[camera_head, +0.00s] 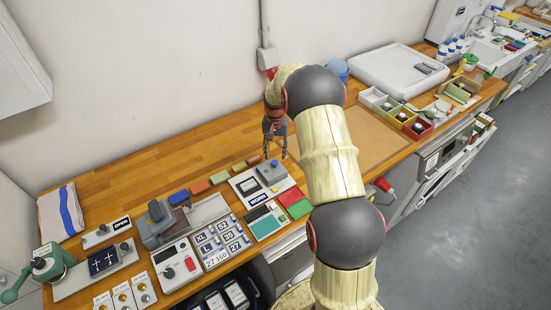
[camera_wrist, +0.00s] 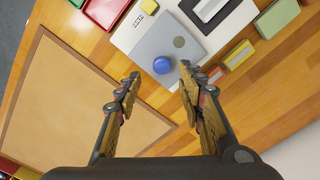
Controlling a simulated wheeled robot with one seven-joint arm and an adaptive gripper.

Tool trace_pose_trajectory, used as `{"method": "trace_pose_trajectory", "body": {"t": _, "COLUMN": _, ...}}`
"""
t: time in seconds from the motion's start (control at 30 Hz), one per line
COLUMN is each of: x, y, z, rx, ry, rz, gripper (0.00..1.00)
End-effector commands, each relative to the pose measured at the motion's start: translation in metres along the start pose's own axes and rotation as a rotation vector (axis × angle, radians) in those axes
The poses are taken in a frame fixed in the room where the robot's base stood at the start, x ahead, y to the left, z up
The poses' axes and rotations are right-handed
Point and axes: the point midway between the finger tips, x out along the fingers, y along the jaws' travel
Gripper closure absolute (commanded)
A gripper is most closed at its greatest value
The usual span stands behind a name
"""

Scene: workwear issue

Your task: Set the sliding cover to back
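A light panel (camera_head: 240,179) on the wooden bench carries a grey plate (camera_head: 279,179) with a round blue knob (camera_head: 275,163); this plate looks like the sliding cover. A black-framed window (camera_head: 249,185) lies beside the plate on the panel. In the wrist view the grey plate (camera_wrist: 155,47), the blue knob (camera_wrist: 162,65) and the black-framed window (camera_wrist: 211,8) show from above. My gripper (camera_head: 275,156) is open and empty above the panel's wall-side end. In the wrist view its fingertips (camera_wrist: 159,77) stand either side of the knob, apparently apart from it.
Red and green trays (camera_head: 294,203) lie right of the panel, and a teal device (camera_head: 266,226) lies in front. Small coloured blocks (camera_head: 219,177) line up to the left. A brown board (camera_head: 365,135) lies right, partly behind my arm. Bare bench lies toward the wall.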

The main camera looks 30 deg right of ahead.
Motion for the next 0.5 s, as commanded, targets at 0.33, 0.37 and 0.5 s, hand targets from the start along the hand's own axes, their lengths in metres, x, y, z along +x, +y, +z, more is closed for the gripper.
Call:
{"method": "trace_pose_trajectory", "body": {"t": 0.33, "x": -0.063, "y": 0.000, "z": -0.001, "rx": 0.000, "ry": 0.002, "rz": -0.001, "gripper": 0.61}}
{"method": "trace_pose_trajectory", "body": {"t": 0.37, "x": -0.066, "y": 0.000, "z": -0.001, "rx": 0.000, "ry": 0.001, "rz": 0.000, "gripper": 0.61}}
{"method": "trace_pose_trajectory", "body": {"t": 0.5, "x": -0.075, "y": 0.000, "z": -0.001, "rx": 0.000, "ry": 0.001, "rz": 0.000, "gripper": 0.61}}
